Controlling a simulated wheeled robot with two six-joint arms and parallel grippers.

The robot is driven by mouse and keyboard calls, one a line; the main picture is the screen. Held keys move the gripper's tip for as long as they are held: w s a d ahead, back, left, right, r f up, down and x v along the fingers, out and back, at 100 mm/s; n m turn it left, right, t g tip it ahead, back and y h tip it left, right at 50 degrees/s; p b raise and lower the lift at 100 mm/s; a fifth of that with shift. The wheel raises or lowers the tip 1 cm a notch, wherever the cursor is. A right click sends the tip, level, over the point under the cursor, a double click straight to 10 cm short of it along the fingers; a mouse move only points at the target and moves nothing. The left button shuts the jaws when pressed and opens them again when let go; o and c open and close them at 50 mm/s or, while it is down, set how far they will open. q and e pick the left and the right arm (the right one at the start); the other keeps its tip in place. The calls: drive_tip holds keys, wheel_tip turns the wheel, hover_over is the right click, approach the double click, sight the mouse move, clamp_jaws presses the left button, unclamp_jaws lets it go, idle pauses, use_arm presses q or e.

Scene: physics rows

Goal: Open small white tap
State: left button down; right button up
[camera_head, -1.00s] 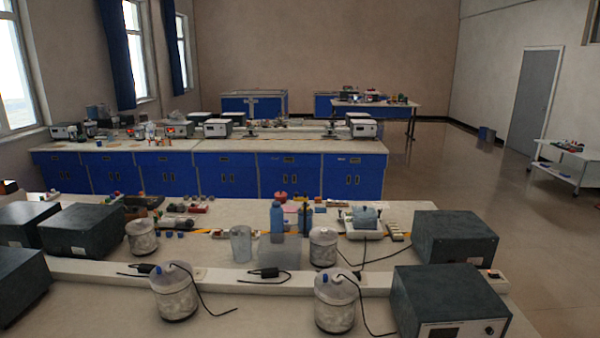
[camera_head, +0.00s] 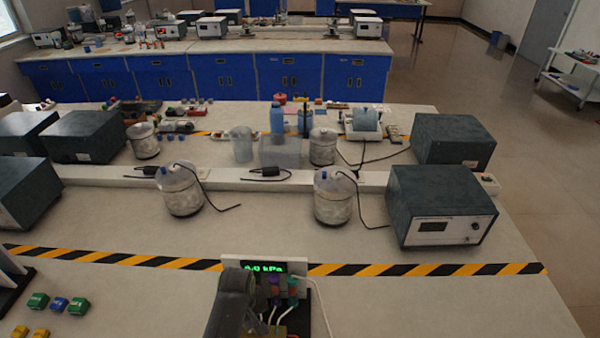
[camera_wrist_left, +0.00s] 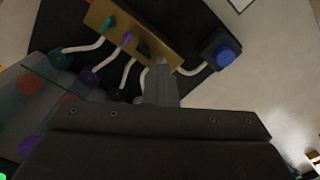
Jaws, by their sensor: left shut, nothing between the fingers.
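My left gripper (camera_wrist_left: 160,88) is shut and empty in the wrist view. Its grey fingers point at a brass manifold (camera_wrist_left: 102,12) and end by its lower right end. A teal tap (camera_wrist_left: 107,22), a purple tap (camera_wrist_left: 127,38) and a dark tap (camera_wrist_left: 143,48) stand on the manifold, with white tubes running from it. I cannot make out a white tap; the fingertips may hide it. My right gripper is not in view.
A display panel (camera_head: 236,262) reading about 0.0 kPa stands behind the taps. A black box with a blue button (camera_wrist_left: 226,56) is right of the manifold. Coloured blocks (camera_head: 58,304) lie at left. Striped tape (camera_head: 415,270) crosses the bench; bare bench lies at right.

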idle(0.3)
use_arm(q)
drive_tip(key=n, duration=0.6)
drive_tip(key=shift+n, duration=0.4)
drive_tip(key=n, duration=0.7)
drive_tip(key=c, duration=1.9)
unclamp_jaws()
drive_tip(key=shift+c, duration=0.2)
drive_tip(key=shift+r, duration=0.1)
